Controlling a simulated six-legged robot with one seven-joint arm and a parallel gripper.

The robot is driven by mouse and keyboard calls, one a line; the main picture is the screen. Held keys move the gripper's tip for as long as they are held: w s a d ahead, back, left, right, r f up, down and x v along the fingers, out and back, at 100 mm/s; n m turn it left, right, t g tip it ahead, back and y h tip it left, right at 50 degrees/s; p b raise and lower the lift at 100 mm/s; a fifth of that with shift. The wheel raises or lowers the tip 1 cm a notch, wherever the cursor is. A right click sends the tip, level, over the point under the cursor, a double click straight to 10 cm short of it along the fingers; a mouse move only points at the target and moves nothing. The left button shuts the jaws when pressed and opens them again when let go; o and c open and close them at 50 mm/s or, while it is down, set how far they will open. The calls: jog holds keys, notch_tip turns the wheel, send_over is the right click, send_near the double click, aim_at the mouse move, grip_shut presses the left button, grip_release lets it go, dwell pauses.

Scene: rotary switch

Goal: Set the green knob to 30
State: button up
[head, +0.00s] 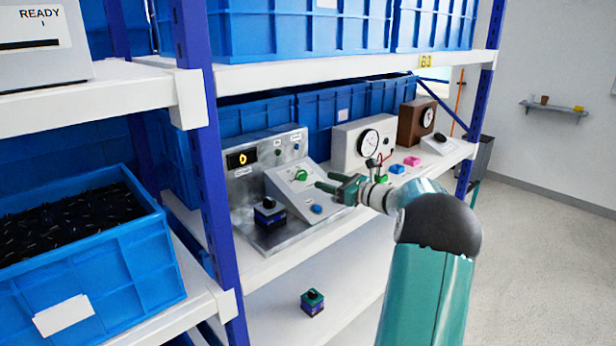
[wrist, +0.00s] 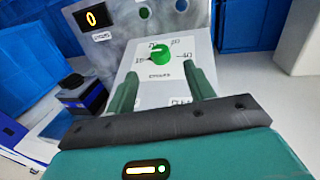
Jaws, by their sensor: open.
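The green knob (head: 301,174) sits on the sloped face of a grey metal control panel (head: 285,192) on the shelf. In the wrist view the knob (wrist: 161,55) is on a white dial plate, with a pale mark on it; its exact setting is hard to tell. Numbers surround it, with 40 at its right; the others are small. The panel's display (wrist: 96,17) reads 0. My gripper (head: 331,181) is open and empty in front of the panel. In the wrist view my gripper's fingers (wrist: 159,76) are spread to either side below the knob, not visibly touching it.
A dark block with a black top (head: 268,211) stands left of the knob, and a blue button (head: 316,209) is below it. A white gauge box (head: 362,143) stands to the right. Blue bins (head: 305,121) are behind. A blue upright (head: 206,160) stands at left.

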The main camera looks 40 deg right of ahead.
aim_at(304, 174)
jog(key=x, duration=0.7)
jog(key=shift+w+a, duration=0.15)
jog(key=shift+w, duration=0.25)
jog(key=c, duration=1)
